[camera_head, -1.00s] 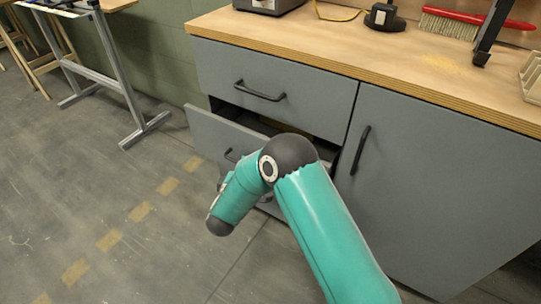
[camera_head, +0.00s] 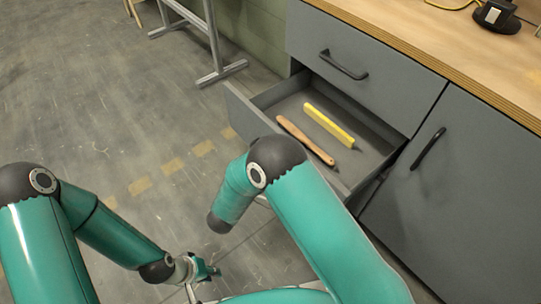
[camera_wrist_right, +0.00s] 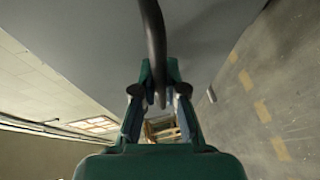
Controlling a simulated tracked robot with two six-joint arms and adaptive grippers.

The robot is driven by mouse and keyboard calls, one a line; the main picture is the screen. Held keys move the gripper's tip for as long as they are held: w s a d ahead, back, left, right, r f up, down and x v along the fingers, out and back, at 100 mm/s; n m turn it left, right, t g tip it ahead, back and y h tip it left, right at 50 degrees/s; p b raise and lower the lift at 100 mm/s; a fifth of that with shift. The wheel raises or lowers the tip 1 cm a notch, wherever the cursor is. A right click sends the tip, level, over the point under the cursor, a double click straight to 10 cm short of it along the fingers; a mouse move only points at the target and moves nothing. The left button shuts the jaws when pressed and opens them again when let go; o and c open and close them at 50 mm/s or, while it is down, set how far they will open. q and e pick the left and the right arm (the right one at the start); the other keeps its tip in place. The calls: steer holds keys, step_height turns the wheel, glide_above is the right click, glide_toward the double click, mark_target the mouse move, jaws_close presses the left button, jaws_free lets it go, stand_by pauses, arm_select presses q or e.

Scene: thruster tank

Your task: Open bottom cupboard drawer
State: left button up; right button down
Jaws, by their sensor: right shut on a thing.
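The grey cupboard has a closed top drawer (camera_head: 370,65) with a dark handle (camera_head: 343,65). The drawer below it (camera_head: 249,112) is pulled well out; my arm hides much of its front, and I cannot see whether another drawer lies under it. My right gripper is hidden behind its arm in the head view. In the right wrist view, my right gripper (camera_wrist_right: 159,98) is shut on a dark curved handle (camera_wrist_right: 154,40), against a grey panel. My left gripper (camera_head: 208,271) hangs low over the floor, away from the cupboard; its fingers are too small to read.
A yellow tool (camera_head: 329,125) and a wooden-handled tool (camera_head: 305,139) lie in the open drawer. A cupboard door (camera_head: 460,190) is closed at the right. A wooden worktop (camera_head: 440,45) lies above. A metal stand (camera_head: 214,45) is at the back; the floor at left is clear.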

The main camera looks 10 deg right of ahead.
steer(key=shift+s+d+f, duration=0.15)
steer(key=shift+f, duration=0.05)
steer(key=c, duration=1.2)
jaws_free()
steer(key=shift+r, duration=0.1)
